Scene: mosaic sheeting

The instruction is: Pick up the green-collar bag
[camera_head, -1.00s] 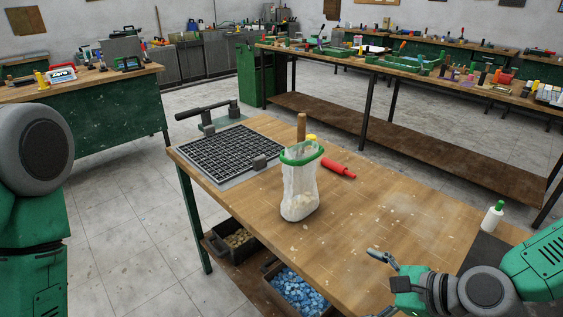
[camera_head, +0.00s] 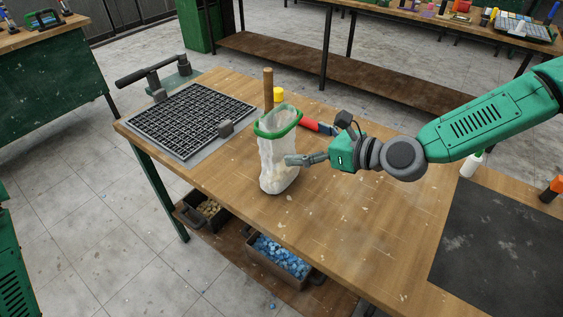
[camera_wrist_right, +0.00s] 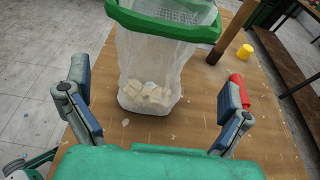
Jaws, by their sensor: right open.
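The green-collar bag (camera_head: 275,155) stands upright on the wooden workbench. It is translucent white with a green rim at the top and pale pieces in its bottom. It also shows in the right wrist view (camera_wrist_right: 150,75). My right gripper (camera_head: 290,160) is at the bag's right side in the head view. In the wrist view the right gripper (camera_wrist_right: 155,100) is open, its fingers spread to either side of the bag, with the bag ahead between them. I cannot tell whether a finger touches the bag. My left gripper is not in view.
A black grid sheet (camera_head: 180,120) lies left of the bag, with a lever tool (camera_head: 155,72) behind it. A wooden handle (camera_head: 268,85), a yellow-capped item (camera_head: 278,95) and a red tool (camera_head: 310,124) are close behind the bag. A white bottle (camera_head: 471,164) and dark mat (camera_head: 500,245) are at right.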

